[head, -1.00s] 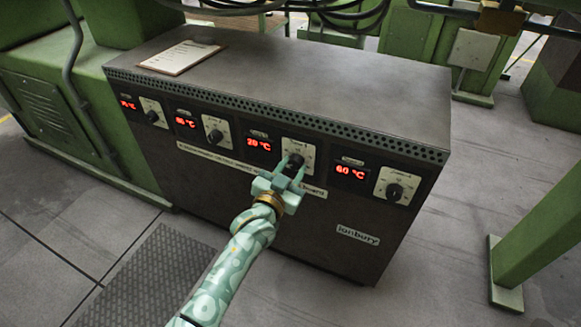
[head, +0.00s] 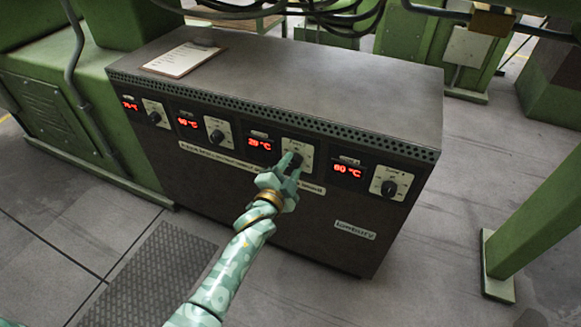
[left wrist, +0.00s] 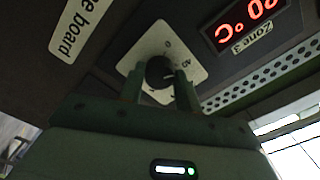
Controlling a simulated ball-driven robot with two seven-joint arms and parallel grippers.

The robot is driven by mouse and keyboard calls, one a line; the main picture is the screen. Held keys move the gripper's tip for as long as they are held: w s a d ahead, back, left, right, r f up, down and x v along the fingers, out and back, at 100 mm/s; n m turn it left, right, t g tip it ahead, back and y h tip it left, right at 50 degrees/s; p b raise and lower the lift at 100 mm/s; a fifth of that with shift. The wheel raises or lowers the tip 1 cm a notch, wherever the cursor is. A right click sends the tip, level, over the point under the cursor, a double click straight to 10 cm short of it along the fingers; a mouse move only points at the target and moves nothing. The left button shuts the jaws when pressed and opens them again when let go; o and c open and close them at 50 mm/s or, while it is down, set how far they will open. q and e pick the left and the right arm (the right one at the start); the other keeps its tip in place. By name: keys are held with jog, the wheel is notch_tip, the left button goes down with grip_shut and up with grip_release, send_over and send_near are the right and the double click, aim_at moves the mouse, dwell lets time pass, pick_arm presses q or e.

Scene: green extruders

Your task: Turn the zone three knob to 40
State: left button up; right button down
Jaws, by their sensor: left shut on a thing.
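The zone three knob (head: 295,160) is a dark round knob on a white dial plate, third from the left on the front of the cabinet. My left gripper (head: 288,164) is shut on it, its two fingers on either side. In the left wrist view the zone three knob (left wrist: 160,73) sits between the fingertips (left wrist: 162,88), with its white pointer line visible. The display, labelled Zone 3, also shows in the left wrist view (left wrist: 243,22). My right gripper is out of view.
Other knobs stand at left (head: 153,117), centre left (head: 217,136) and right (head: 389,188), each beside a red display. A clipboard (head: 180,59) lies on the cabinet top (head: 320,80). A green post (head: 535,225) stands at right.

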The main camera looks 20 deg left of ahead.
pick_arm(q)
jog(key=shift+m, duration=0.3)
dwell(0.4)
jog(key=o, duration=1)
